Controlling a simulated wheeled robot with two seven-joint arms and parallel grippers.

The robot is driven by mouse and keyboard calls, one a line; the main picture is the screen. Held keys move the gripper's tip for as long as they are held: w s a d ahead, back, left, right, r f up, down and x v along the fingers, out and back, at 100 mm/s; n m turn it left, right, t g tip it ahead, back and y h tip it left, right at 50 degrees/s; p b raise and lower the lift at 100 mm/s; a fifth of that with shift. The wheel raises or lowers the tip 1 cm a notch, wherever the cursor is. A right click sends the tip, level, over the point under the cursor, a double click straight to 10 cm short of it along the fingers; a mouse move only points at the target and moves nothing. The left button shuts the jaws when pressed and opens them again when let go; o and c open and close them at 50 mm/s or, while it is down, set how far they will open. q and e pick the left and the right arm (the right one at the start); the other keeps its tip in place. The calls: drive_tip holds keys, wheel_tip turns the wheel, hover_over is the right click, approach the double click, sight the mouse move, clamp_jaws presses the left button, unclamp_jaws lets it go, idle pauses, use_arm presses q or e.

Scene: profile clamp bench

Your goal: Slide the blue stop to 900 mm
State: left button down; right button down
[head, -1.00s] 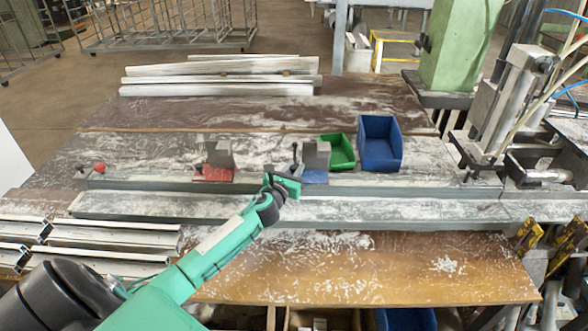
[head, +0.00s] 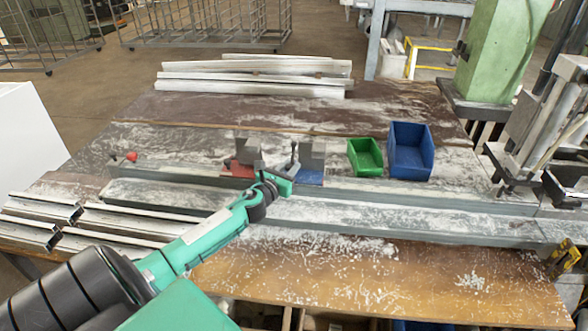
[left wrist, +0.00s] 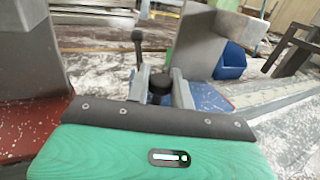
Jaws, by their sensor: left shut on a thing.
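The blue stop (head: 311,178) has a blue base, an upright grey block and a lever with a dark ball knob. It sits on the long grey rail (head: 390,187), right of the red stop (head: 238,170), with a small gap between them. My left gripper (head: 288,178) is at the front of the blue stop. In the left wrist view, my left gripper's fingers (left wrist: 160,92) are shut around a dark round part at the front of the blue stop (left wrist: 208,97). The scale strip (left wrist: 280,94) shows to its right, its numbers unreadable. My right gripper is out of view.
A green bin (head: 366,157) and a blue bin (head: 410,150) stand behind the rail, right of the blue stop. Metal profiles lie at the back (head: 250,83) and at the front left (head: 110,222). A clamp machine (head: 545,130) stands at the right.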

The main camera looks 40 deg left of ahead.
use_arm(q)
drive_tip(key=c, duration=1.3)
unclamp_jaws()
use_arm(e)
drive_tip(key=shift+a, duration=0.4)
use_arm(q)
drive_tip(key=shift+s, duration=0.1)
drive_tip(key=shift+s+d+f, duration=0.1)
drive_tip(key=shift+s, duration=0.5)
drive_tip(key=s+b, duration=0.1)
drive_tip(key=s, duration=0.2)
drive_tip(key=s+d, duration=0.1)
drive_tip(key=s, duration=0.3)
drive_tip(key=s+b, duration=0.1)
drive_tip(key=s, duration=0.3)
drive_tip(key=shift+s+d+b, duration=0.1)
drive_tip(key=shift+d+b, duration=0.2)
drive_tip(key=shift+d, duration=0.1)
drive_tip(key=shift+s, duration=0.55)
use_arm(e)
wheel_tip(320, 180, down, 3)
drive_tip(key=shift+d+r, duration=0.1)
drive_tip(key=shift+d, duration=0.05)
use_arm(q)
drive_tip(key=shift+d, duration=0.1)
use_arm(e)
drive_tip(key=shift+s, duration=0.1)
